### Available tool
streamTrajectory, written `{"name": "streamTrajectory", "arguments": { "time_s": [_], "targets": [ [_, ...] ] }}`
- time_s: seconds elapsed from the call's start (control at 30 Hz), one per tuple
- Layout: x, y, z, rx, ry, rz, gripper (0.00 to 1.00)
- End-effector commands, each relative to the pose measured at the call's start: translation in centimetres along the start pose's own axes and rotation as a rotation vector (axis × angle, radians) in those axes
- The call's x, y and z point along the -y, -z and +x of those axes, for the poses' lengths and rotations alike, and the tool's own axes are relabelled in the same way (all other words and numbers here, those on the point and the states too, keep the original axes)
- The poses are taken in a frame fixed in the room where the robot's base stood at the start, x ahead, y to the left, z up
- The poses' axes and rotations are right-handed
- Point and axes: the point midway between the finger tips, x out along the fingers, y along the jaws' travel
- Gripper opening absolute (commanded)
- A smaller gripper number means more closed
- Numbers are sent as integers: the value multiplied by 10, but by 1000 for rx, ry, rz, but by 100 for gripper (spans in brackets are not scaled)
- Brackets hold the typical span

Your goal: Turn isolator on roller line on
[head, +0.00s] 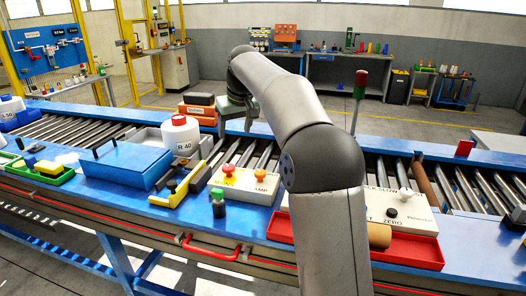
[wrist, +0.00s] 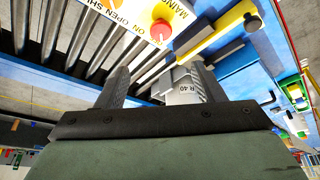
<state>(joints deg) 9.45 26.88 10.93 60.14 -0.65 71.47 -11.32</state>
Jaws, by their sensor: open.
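A white control box (head: 245,184) sits on the front rail of the roller line in the head view. A red knob on a yellow plate (head: 228,170) is on its left part, and an orange dome (head: 260,173) is on its right part. In the wrist view the red knob (wrist: 162,30) shows near the top, beside lettering that starts "MAIN". Which way the knob is turned is too small to tell. My gripper (head: 236,124) is open and empty above the rollers, behind the box and apart from it. Its two fingers also show in the wrist view (wrist: 160,88).
A yellow clamp-like tool (head: 180,187) lies left of the box. A green-capped bottle (head: 218,204) stands in front. A red tray (head: 412,247) is at right.

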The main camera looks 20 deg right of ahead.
Motion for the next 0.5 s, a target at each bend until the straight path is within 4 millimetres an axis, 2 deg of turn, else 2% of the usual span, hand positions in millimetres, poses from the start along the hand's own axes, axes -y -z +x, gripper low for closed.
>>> {"name": "streamTrajectory", "arguments": {
  "time_s": [0.17,0.5],
  "targets": [
    [0,2,15,0,2,-1,62],
    [0,2,85,2,1,0,62]
  ]
}}
